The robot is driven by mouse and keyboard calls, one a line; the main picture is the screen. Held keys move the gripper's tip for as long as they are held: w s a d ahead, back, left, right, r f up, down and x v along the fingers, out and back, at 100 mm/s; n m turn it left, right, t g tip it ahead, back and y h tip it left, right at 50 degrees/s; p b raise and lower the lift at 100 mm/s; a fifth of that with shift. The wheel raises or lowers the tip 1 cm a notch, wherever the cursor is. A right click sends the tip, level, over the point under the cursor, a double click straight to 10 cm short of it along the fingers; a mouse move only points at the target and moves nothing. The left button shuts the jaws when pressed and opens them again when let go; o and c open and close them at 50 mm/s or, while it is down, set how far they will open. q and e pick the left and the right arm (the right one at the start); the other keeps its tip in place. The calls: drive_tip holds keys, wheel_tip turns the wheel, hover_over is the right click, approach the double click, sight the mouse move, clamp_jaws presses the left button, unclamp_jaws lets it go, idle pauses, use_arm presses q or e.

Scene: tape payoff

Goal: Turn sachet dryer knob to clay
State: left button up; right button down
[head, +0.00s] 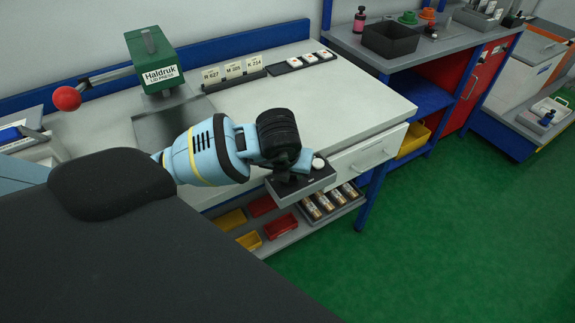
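I cannot make out a sachet dryer, its knob or a clay mark in the head view. My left arm comes in from the left, with a light blue wrist and a black joint. My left gripper (301,182) is at its end, a dark grey block over the front edge of the workbench, near the white drawer. Its fingers cannot be made out, so I cannot tell whether it is open or shut. My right gripper is not in view.
The workbench (350,98) bears a green Haldruk press (152,62) with a red ball lever (67,98), label cards (234,71) and a black strip. Small bins sit below. A black tray (390,40) stands on the right bench. Green floor (440,230) is clear at right.

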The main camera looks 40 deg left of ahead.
sight(286, 192)
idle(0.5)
use_arm(q)
drive_tip(key=o, duration=0.7)
drive_tip(key=shift+o, duration=1.4)
drive_tip(key=v, duration=0.8)
drive_tip(key=shift+p, duration=0.35)
drive_tip(key=shift+f, duration=0.1)
